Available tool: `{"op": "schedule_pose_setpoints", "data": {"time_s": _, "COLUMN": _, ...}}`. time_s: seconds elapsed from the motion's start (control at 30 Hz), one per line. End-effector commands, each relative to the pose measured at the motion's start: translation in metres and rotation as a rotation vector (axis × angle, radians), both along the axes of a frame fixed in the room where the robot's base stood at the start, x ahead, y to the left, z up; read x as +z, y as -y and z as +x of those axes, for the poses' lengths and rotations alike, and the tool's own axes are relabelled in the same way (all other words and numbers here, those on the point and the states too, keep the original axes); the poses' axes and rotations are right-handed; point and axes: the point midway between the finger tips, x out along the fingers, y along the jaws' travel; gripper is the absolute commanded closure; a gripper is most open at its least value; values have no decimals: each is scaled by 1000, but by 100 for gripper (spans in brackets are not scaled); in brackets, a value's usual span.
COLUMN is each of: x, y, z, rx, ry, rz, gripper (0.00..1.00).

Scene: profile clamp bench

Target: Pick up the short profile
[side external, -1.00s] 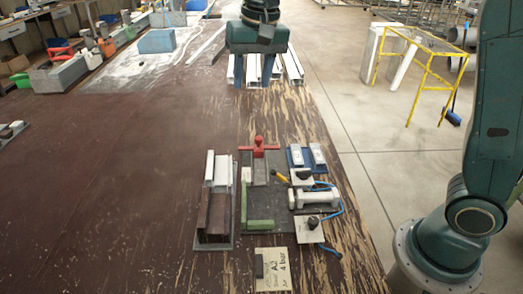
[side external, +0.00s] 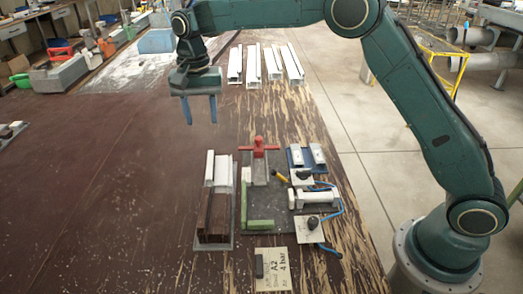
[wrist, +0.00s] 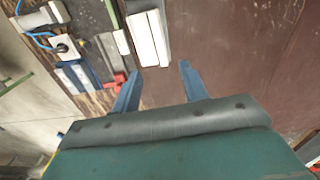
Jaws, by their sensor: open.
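Two short white profiles, the left one (side external: 209,168) and the right one (side external: 224,172), lie side by side at the far end of a grey holder (side external: 213,247) with dark brown blocks. I cannot tell which one the task means. In the wrist view the white profiles (wrist: 147,40) lie ahead of the fingers, near the top of the picture. My gripper (side external: 201,122) is open and empty, its blue fingers pointing down, above the table and beyond the holder's far end. It also shows in the wrist view (wrist: 160,68), with bare brown table between the fingers.
Right of the holder is a clamp plate with a red handle (side external: 258,150) and a green angle stop (side external: 258,222). Further right are a blue tray (side external: 297,160) and valves with blue hose (side external: 322,184). Long white profiles (side external: 272,65) lie behind. The table's left is mostly clear.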

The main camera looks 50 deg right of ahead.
Motion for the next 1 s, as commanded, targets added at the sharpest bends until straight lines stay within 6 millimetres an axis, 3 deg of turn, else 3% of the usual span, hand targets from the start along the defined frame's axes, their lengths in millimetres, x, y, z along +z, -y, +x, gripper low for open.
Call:
{"op": "schedule_pose_setpoints", "data": {"time_s": 0.27, "x": -16, "y": 0, "z": -1, "rx": 1, "ry": -3, "rz": 0, "gripper": 56}}
{"op": "schedule_pose_setpoints", "data": {"time_s": 0.7, "x": -76, "y": 1, "z": 0, "rx": 1, "ry": -2, "rz": -1, "gripper": 56}}
{"op": "schedule_pose_setpoints", "data": {"time_s": 1.0, "x": -86, "y": 1, "z": 0, "rx": 1, "ry": 0, "rz": 0, "gripper": 56}}
